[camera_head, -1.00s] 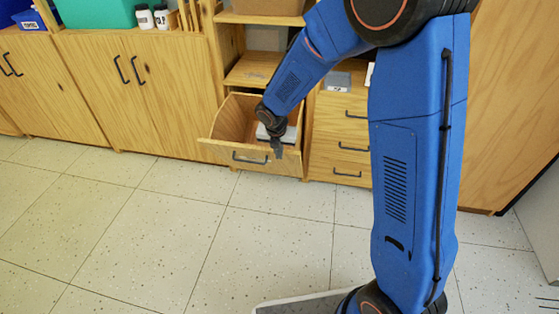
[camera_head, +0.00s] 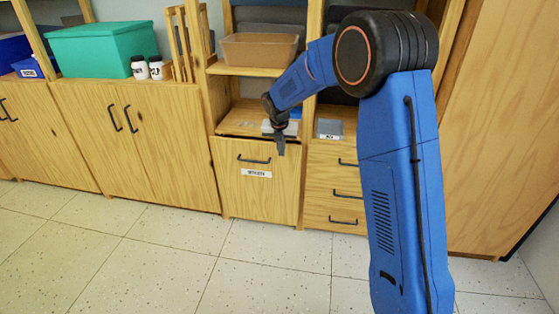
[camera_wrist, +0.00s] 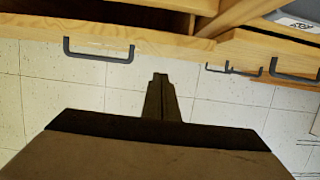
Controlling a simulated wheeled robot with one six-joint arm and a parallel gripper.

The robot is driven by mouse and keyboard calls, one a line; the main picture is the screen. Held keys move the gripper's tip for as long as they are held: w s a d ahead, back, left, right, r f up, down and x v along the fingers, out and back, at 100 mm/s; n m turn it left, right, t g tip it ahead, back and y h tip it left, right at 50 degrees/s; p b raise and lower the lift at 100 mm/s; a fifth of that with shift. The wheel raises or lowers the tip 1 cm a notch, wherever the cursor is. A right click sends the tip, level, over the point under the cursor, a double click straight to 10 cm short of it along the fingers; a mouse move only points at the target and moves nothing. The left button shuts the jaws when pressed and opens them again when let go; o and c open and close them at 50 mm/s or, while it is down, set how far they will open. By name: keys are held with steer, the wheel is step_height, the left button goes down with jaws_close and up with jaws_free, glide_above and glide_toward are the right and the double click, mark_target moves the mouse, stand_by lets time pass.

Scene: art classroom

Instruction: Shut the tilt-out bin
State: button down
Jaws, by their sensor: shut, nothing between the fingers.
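The tilt-out bin (camera_head: 258,190) is a pale wooden front low in the cabinet, with a dark bar handle (camera_head: 254,160) and a white label below it. The front stands upright or nearly so. A dark strip shows behind its top edge, and I cannot tell whether a small gap remains. In the wrist view, the bin front's top edge (camera_wrist: 160,42) and its handle (camera_wrist: 98,50) lie beyond my fingers. My gripper (camera_head: 281,150) is shut and empty, pointing down in front of the bin's top right; it also shows in the wrist view (camera_wrist: 160,80). Contact is unclear.
Drawers (camera_head: 336,190) with dark handles stand right of the bin. Double cupboard doors (camera_head: 140,145) are at left. Above are an open shelf, a brown tray (camera_head: 259,50) and a teal box (camera_head: 103,48). The tiled floor (camera_head: 200,260) in front is clear.

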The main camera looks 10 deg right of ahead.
steer(key=shift+w+d+r, duration=0.1)
steer(key=shift+w+d, duration=0.1)
steer(key=shift+w, duration=0.35)
steer(key=shift+w+d+r, duration=0.1)
steer(key=shift+w+d, duration=0.1)
steer(key=shift+w, duration=0.35)
